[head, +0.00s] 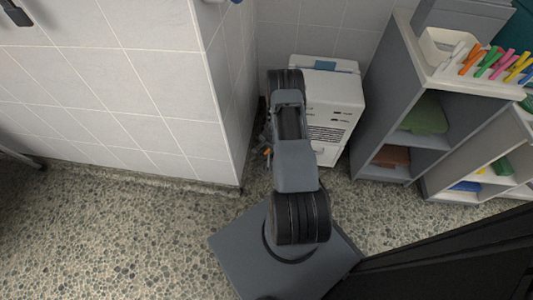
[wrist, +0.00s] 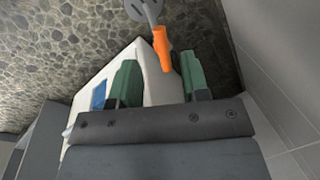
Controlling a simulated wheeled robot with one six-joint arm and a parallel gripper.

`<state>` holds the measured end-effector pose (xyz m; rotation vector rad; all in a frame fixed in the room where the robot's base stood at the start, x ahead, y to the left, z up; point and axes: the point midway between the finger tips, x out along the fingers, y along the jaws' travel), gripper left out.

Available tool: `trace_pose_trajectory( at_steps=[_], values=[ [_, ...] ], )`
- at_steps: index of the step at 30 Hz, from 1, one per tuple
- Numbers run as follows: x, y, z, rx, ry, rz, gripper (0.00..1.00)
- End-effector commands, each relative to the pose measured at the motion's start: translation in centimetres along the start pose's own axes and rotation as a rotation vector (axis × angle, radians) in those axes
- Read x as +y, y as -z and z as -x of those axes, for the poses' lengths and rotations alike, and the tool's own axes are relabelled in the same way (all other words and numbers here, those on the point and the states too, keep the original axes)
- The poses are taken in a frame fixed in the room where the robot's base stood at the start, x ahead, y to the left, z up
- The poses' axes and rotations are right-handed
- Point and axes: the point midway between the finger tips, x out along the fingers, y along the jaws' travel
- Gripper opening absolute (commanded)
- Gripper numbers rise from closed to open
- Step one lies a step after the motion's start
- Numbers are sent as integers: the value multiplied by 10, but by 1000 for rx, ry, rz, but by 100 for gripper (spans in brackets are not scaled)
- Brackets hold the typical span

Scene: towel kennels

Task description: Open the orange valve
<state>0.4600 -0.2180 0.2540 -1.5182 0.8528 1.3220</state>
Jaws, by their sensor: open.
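The orange valve (wrist: 162,49) shows in the wrist view as a short orange lever, joined at its upper end to a grey metal fitting (wrist: 143,9). My gripper (wrist: 159,64) is open, with one green finger on each side of the lever's lower end. Gaps show on both sides, and I cannot tell how deep the lever sits between the fingers. In the head view only a small orange spot (head: 267,151) shows left of my arm. My gripper is mostly hidden there.
A white cabinet-like machine (head: 335,108) stands right behind my arm in the head view. A tiled wall corner (head: 222,90) is close on the left. Grey shelves (head: 400,100) with a tray of coloured markers (head: 495,62) stand at right. Pebbled floor (head: 100,235) is clear at front left.

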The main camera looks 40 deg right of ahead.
Motion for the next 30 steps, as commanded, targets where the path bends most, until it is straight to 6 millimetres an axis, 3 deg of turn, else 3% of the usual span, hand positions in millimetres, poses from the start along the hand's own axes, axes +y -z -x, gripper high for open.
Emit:
trace_pose_trajectory(
  at_steps=[3, 10, 24, 30],
  values=[
    [1, 0, -24, -1, 0, 1, 42],
    [0, 0, -48, -1, 0, 1, 42],
    [0, 0, -56, -1, 0, 1, 42],
    [0, 0, -56, -1, 0, 1, 25]
  ],
)
